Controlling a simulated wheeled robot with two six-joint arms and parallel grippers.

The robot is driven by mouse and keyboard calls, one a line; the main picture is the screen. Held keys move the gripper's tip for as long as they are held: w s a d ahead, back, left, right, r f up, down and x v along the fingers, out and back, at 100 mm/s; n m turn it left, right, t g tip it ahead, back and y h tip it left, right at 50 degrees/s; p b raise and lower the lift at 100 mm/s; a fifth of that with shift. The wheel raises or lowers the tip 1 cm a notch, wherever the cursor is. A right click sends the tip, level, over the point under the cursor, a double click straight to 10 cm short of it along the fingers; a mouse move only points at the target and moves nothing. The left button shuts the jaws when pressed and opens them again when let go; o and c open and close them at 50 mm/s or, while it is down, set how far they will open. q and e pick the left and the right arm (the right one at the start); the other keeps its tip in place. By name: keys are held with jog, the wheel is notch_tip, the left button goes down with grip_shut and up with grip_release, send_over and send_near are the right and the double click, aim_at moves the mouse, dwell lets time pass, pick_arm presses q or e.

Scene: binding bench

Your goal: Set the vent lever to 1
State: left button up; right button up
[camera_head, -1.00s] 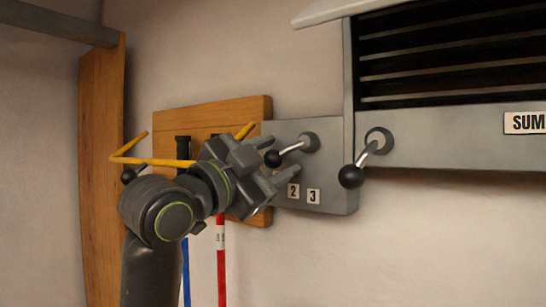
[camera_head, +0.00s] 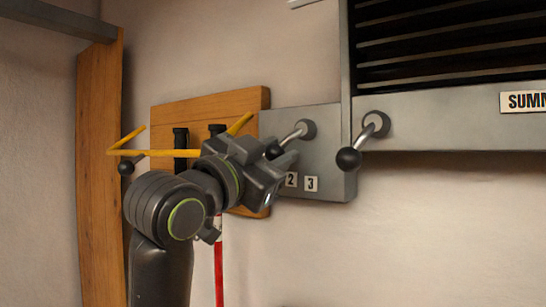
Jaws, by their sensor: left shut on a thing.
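A short metal lever (camera_head: 292,137) with a black knob sits on a grey plate (camera_head: 330,175) marked 2 and 3. It points down and left from its round pivot. Any 1 mark is hidden behind my gripper. My left gripper (camera_head: 278,158) is shut on this lever at its black knob, which shows partly between the fingers. A second lever (camera_head: 365,140) with a black knob stands to the right, on the grey vent housing (camera_head: 440,130), clear of my gripper. My right gripper is not in view.
A wooden board (camera_head: 200,112) with dark fittings and yellow bars (camera_head: 150,153) is behind my left arm. A red rod (camera_head: 219,265) hangs below it. A wooden post (camera_head: 98,180) stands at left. The wall below the vent is clear.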

pick_arm(q)
jog(key=o, duration=0.9)
jog(key=shift+s+a+f+b, duration=0.2)
jog(key=shift+s+b, duration=0.1)
jog(key=shift+b+v, duration=3.2)
jog(key=shift+v, duration=5.15)
